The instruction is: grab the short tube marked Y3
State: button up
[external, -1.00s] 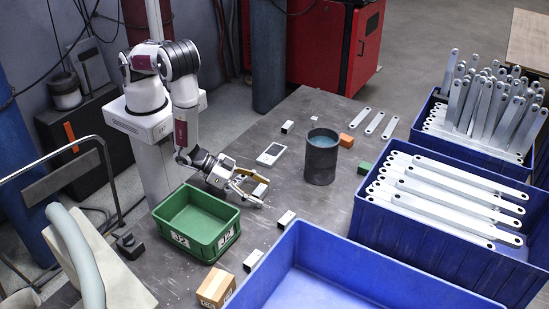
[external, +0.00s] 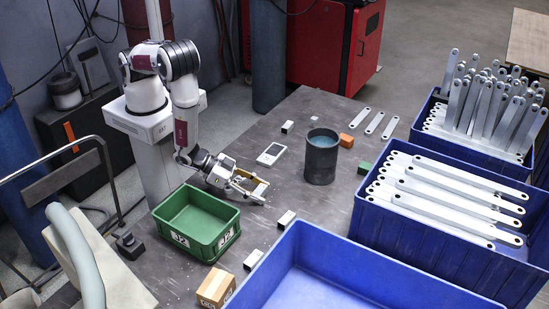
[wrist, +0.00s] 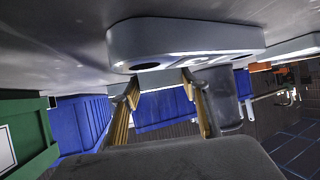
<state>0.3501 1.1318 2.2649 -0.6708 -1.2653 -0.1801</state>
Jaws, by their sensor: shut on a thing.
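My gripper (external: 259,191) is low over the dark table, right of my base. Its fingers are shut on a small pale piece (external: 252,183), which I take for the short tube; they partly hide it. In the wrist view my two finger pads (wrist: 160,88) reach towards a pale grey piece with rounded ends (wrist: 190,38) and a dark hole. Dark marks on its side are cut off and I cannot read them as Y3. Similar small white pieces with dark ends stand on the table at the back (external: 287,127), the right (external: 286,220) and the front (external: 253,260).
A green crate (external: 232,232) stands just in front of my gripper. A dark cylinder (external: 321,160) stands to its right, a white device (external: 270,154) behind. A cardboard box (external: 215,288) and large blue bin (external: 283,240) are at the front. The table between gripper and cylinder is clear.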

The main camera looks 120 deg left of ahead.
aim_at(258, 189)
jog(key=shift+r, duration=0.1)
jog(key=shift+r, duration=4.85)
